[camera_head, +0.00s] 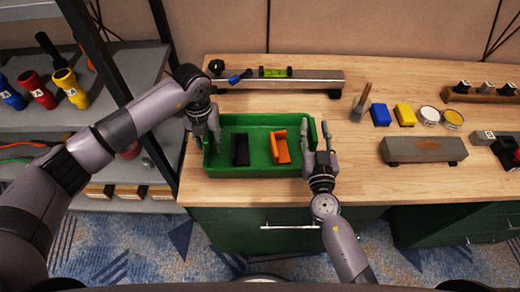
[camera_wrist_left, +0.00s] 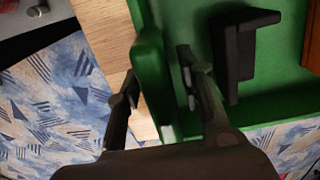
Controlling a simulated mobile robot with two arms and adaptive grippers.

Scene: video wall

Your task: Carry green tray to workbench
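The green tray (camera_head: 262,121) rests on the wooden workbench top (camera_head: 350,185), near its front left edge. A black L-shaped block (camera_head: 240,151) and an orange one (camera_head: 281,147) are in it. My left gripper (camera_head: 205,132) is at the tray's left wall. In the left wrist view, the fingers of my left gripper (camera_wrist_left: 158,85) are apart on either side of the green wall (camera_wrist_left: 152,80), with a visible gap on the inner side. My right gripper (camera_head: 317,146) is at the tray's right wall with its fingers apart; contact there cannot be made out.
A metal bar with a green level (camera_head: 275,72) lies behind the tray. A grey stone block (camera_head: 423,150), blue (camera_head: 380,115) and yellow (camera_head: 405,115) blocks, and round tins stand to the right. A grey shelf (camera_head: 140,75) with coloured torches is at the left. Bench space lies right of the tray.

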